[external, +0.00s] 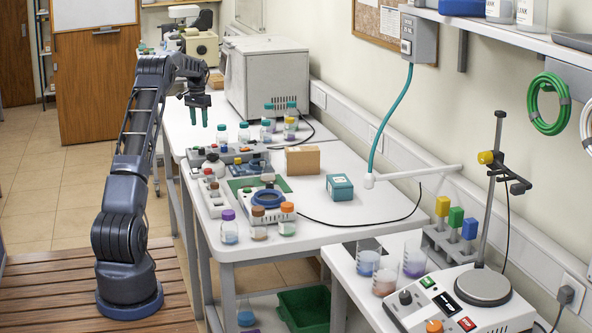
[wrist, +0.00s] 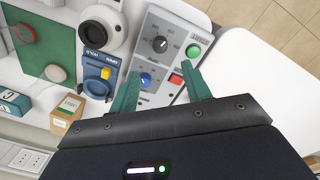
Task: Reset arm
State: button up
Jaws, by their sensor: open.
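My arm (external: 139,150) stands on its round base on the wooden slatted floor at the left. It reaches up and over the far part of the white table. My gripper (external: 199,125) hangs pointing down with its two green fingers apart and nothing between them. In the wrist view my gripper (wrist: 160,88) is open above a grey control panel (wrist: 161,50). No object is held.
A white box-shaped machine (external: 264,78) and a microscope (external: 193,40) stand at the back. Several capped bottles, a brown box (external: 302,160) and a teal box (external: 339,187) stand on the table. A teal hose (external: 389,125) hangs at the wall. The floor behind my arm is clear.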

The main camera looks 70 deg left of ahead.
jog(key=w+d+r+m, duration=0.1)
jog(key=w+d+r, duration=0.45)
jog(key=d, duration=0.55)
jog(key=w+d+r+m+t+y, duration=0.1)
jog(key=w+d+r, duration=0.45)
jog(key=d, duration=0.65)
jog(key=w+d+r, duration=0.4)
jog(key=d+r, duration=0.3)
jog(key=d, duration=0.4)
jog(key=s+d+r+m+t, duration=0.1)
jog(key=d+r, duration=0.1)
jog(key=d, duration=0.9)
jog(key=s+d+r+m, duration=0.1)
jog(key=s+d+r, duration=0.1)
jog(key=d, duration=0.9)
jog(key=s+d+f+m+t, duration=0.1)
jog(key=s+d, duration=0.6)
jog(key=d, duration=0.3)
jog(key=s+d+f+m+t, duration=0.1)
jog(key=s+d+f, duration=0.1)
jog(key=s+d, duration=0.7)
jog(key=s+d+f+m, duration=0.1)
jog(key=s+d+f, duration=0.5)
jog(key=s+d, duration=0.1)
jog(key=shift+s+d+h, duration=0.3)
jog(key=shift+s+d, duration=0.05)
jog(key=shift+d, duration=0.35)
jog(key=shift+o, duration=0.2)
jog(key=shift+r, duration=0.1)
